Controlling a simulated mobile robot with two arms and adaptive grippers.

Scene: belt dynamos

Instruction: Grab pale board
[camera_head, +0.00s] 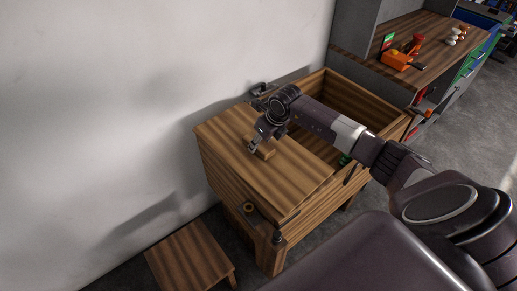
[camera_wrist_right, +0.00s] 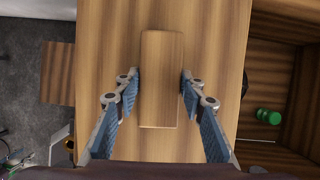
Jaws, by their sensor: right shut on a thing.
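The pale board (camera_head: 265,152) is a small light-wood block lying on the flat wooden top of a chest. In the right wrist view the pale board (camera_wrist_right: 161,85) is long and upright in the picture, between the two blue-padded fingers. My right gripper (camera_head: 257,143) reaches down to it from above. In the right wrist view my right gripper (camera_wrist_right: 160,80) is shut on the board, one finger at each long side. The board still appears to rest on the top; I cannot tell any gap beneath it. My left gripper is not in view.
The wooden chest (camera_head: 232,175) has an open compartment at its far right, with a green object (camera_wrist_right: 268,116) inside. A low wooden stool (camera_head: 190,257) stands at front left. A white wall is behind. A workbench (camera_head: 440,45) with an orange tool (camera_head: 397,60) stands at back right.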

